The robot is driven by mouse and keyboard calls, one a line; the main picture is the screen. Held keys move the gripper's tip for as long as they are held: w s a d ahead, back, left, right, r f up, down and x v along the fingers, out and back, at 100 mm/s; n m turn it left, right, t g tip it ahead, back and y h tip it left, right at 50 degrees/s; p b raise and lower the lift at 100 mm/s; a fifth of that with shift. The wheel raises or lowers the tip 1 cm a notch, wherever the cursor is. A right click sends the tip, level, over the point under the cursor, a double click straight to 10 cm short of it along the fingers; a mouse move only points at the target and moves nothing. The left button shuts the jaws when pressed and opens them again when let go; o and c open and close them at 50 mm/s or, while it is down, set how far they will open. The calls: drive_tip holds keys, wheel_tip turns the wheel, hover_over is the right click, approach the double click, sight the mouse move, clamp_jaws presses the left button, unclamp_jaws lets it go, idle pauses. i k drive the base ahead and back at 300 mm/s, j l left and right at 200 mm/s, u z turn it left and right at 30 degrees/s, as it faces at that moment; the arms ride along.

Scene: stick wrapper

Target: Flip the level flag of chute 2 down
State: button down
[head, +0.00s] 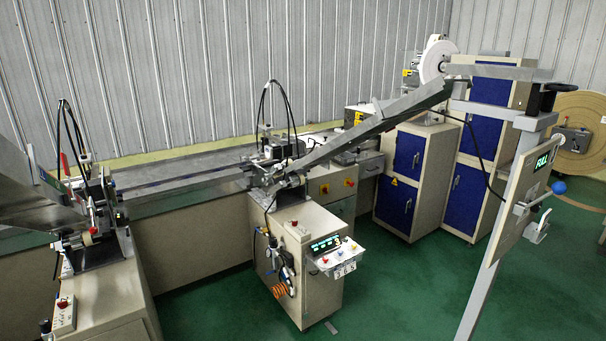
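Two chutes show in the head view. One long grey metal chute (375,123) slopes from the upper right down to a feeder head (275,150) at the middle of the line. Another wide grey chute (28,185) is cut off by the left edge, above a second feeder head (95,205). I cannot read a chute number on either, nor tell which is chute 2. No level flag can be made out clearly; a small thin red upright part (64,164) stands by the left feeder. My gripper is not in view.
A cabinet with a control panel (337,255) stands below the middle feeder. At right, a grey post carries a panel (525,195) with a lit green "FULL" sign (542,160) and a blue-knobbed lever (558,187). Blue-doored cabinets (408,152) stand behind. Green floor (400,290) is open between.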

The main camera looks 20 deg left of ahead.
sight(64, 160)
drive_tip(key=i+j+u, duration=0.1)
drive_tip(key=u, duration=0.35)
drive_tip(key=i+u, duration=0.3)
drive_tip(key=u, duration=0.15)
drive_tip(key=i+u, duration=0.2)
drive_tip(key=u, duration=0.3)
drive_tip(key=i+l+u, duration=0.15)
drive_tip(key=u, duration=0.3)
drive_tip(key=i+l+u, duration=0.2)
drive_tip(key=u, duration=0.25)
drive_tip(key=i+l+u, duration=0.4)
drive_tip(key=k+j, duration=0.05)
drive_tip(key=j, duration=0.05)
